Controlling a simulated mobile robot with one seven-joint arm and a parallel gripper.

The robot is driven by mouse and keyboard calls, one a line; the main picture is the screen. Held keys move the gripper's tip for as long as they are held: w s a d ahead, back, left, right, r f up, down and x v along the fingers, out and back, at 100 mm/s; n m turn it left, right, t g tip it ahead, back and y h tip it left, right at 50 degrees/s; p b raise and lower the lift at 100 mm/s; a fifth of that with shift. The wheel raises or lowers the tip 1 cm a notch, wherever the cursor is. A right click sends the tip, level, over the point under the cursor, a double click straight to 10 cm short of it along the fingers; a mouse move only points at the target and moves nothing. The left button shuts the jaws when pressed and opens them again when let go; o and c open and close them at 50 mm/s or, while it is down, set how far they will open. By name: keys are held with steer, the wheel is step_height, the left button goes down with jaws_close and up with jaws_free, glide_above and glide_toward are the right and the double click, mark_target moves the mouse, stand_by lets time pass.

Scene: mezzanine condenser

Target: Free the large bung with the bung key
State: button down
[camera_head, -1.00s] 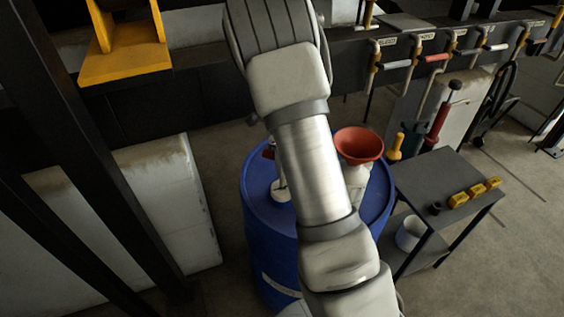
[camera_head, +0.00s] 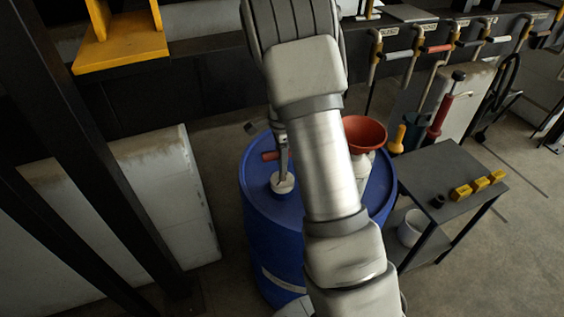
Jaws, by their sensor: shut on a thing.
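A blue drum (camera_head: 264,214) stands in the middle, partly hidden behind my arm. On the left of its top is a large white bung (camera_head: 283,184). The bung key, with a red handle (camera_head: 270,156), stands over the bung, its lower end at or touching it; I cannot tell how far it is seated. My gripper (camera_head: 281,146) is partly hidden by my arm, points down above the bung and is shut on the key. The bung appears to sit in the drum top.
A pipe rack is behind; dark posts stand left.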

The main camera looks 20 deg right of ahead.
steer(key=n+b, duration=0.1)
steer(key=n, duration=0.7)
steer(key=shift+b, duration=0.35)
steer(key=shift+r+p, duration=1.8)
steer(key=shift+r, duration=0.75)
